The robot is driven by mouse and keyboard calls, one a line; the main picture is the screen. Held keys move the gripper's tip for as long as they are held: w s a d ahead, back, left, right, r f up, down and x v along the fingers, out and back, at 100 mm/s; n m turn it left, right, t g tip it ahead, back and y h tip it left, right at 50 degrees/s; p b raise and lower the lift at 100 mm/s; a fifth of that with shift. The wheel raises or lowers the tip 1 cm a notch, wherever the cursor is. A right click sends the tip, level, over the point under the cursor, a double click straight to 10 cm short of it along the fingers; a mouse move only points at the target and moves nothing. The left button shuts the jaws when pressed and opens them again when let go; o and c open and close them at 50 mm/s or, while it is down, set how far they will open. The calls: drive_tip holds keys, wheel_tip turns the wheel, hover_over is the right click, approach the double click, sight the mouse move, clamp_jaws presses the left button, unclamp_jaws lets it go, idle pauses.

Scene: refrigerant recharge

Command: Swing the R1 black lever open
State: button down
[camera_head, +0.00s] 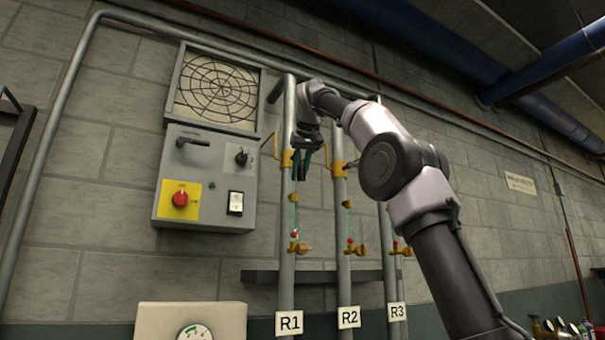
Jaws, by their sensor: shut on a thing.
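The R1 pipe (286,240) is a grey vertical pipe with an "R1" tag (289,323) near its foot. A yellow valve body (286,159) sits on it at mid-height, with a thin yellow handle reaching up to its left. My gripper (308,158) is just right of this valve, in front of the gap between R1 and R2, its dark teal fingers pointing down. It is shut on the R1 black lever, which is mostly hidden by the fingers; its exact angle cannot be told.
The R2 pipe (343,235) and R3 pipe (388,260) stand close to the right with similar yellow fittings. A grey control box (206,178) with a red knob is on the wall to the left. A dark shelf (262,276) runs behind the pipes.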

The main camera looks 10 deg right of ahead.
drive_tip(key=shift+a, duration=0.2)
drive_tip(key=shift+y, duration=0.3)
drive_tip(key=c, duration=0.8)
unclamp_jaws()
drive_tip(key=shift+o, duration=0.2)
drive_tip(key=shift+s, duration=0.1)
